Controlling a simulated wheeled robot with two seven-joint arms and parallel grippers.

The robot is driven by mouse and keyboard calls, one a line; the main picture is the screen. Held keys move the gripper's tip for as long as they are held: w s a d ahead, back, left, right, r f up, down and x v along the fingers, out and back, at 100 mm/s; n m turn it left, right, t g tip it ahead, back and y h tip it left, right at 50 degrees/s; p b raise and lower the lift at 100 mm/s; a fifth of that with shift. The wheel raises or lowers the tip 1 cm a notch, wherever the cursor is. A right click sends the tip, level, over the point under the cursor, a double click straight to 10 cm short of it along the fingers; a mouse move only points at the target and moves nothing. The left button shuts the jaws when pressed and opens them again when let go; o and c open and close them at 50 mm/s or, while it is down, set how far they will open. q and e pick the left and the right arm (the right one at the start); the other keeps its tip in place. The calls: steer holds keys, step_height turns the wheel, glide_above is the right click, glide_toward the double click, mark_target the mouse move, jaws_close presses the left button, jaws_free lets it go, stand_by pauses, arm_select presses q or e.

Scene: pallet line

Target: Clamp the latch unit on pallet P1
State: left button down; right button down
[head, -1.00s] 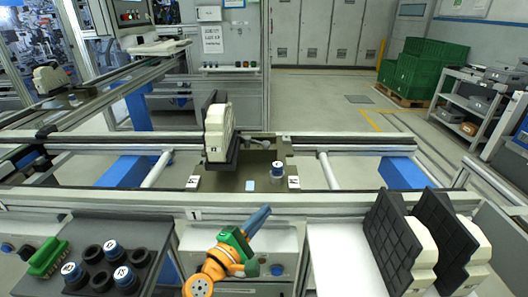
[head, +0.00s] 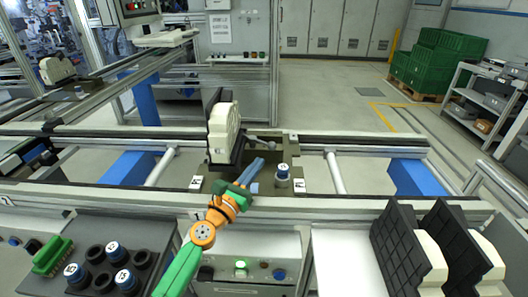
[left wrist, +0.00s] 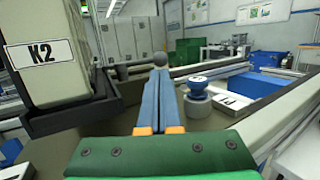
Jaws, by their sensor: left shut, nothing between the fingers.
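The latch unit (head: 222,132) is a cream housing standing upright in a black holder on the dark pallet (head: 292,150). In the left wrist view its side (left wrist: 60,65) carries a K2 label. A grey lever (head: 262,144) with a dark ball knob (left wrist: 160,58) is to the right of the unit. My left gripper (head: 254,168) has its blue fingers shut and empty, over the pallet's front part. The fingers point at the knob; whether they touch it I cannot tell. A blue-capped cylinder (head: 283,174) stands on the pallet to their right. My right gripper is out of view.
Black holders with cream units (head: 432,258) are at front right. A front rail (head: 340,203) crosses before the pallet. A white surface (head: 340,255) is clear.

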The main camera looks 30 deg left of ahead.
mark_target(271, 148)
arm_select(q)
steer(key=x, duration=0.4)
steer(key=shift+w, duration=0.15)
steer(key=shift+w+d+r+n+y+p, duration=0.2)
steer(key=shift+n+y+p, duration=0.2)
steer(key=shift+y, duration=0.2)
steer(key=shift+w+d+r+n+y+p, duration=0.1)
steer(key=shift+w+n+y+p, duration=0.15)
steer(key=shift+n+y+p, duration=0.25)
steer(key=shift+w+d+f+n+g+y, duration=0.2)
steer(key=shift+w+n+g+y, duration=0.15)
steer(key=shift+y, duration=0.45)
steer(key=shift+w+d+f+y+b, duration=0.2)
steer(key=shift+w+y+b, duration=0.1)
steer(key=shift+w+y, duration=0.15)
steer(key=shift+w+d, duration=0.1)
steer(key=shift+w, duration=0.2)
steer(key=shift+r, duration=0.1)
